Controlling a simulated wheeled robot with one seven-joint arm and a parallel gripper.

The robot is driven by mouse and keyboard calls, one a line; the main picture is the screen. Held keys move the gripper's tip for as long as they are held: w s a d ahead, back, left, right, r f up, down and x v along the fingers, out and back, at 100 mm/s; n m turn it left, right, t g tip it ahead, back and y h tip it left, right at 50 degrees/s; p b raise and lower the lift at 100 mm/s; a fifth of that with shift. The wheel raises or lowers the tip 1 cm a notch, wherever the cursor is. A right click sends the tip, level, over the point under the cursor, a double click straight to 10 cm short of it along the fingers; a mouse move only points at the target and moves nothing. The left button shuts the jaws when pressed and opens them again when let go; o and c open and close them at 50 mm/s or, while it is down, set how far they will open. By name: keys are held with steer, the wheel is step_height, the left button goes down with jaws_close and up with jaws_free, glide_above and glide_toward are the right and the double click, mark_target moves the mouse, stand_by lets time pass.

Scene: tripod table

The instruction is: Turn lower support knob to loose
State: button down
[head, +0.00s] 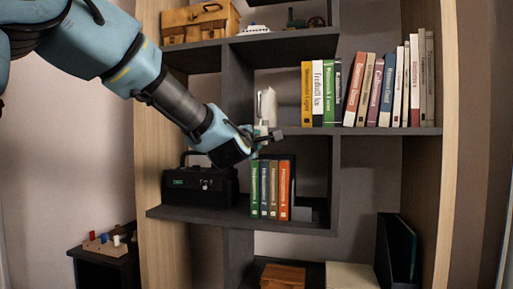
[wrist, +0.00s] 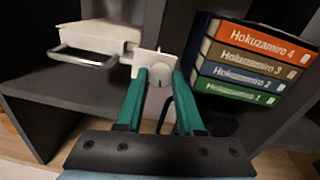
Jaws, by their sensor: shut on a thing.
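My gripper (head: 266,139) reaches to the front of the shelf unit, just above a row of books. In the wrist view its two green fingers (wrist: 160,90) are shut on a small whitish rounded part, which looks like the knob (wrist: 158,76). The fingers cover much of this part, and its turn position cannot be read. A pale plate (wrist: 145,64) sits right behind it. A white body with a metal loop handle (wrist: 100,38) is beside the plate; it looks like the upright white piece (head: 267,106) in the head view. No tripod shape is clear.
Several numbered books (head: 272,190) stand close below my gripper. A black box (head: 200,187) is left of them. More books (head: 385,90) fill the shelf at right. Dark shelf boards and a divider (head: 239,90) surround the gripper closely.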

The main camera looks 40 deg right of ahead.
steer(key=shift+n, duration=0.5)
steer(key=c, duration=0.5)
jaws_free()
steer(key=v, duration=1.1)
steer(key=shift+w, duration=0.1)
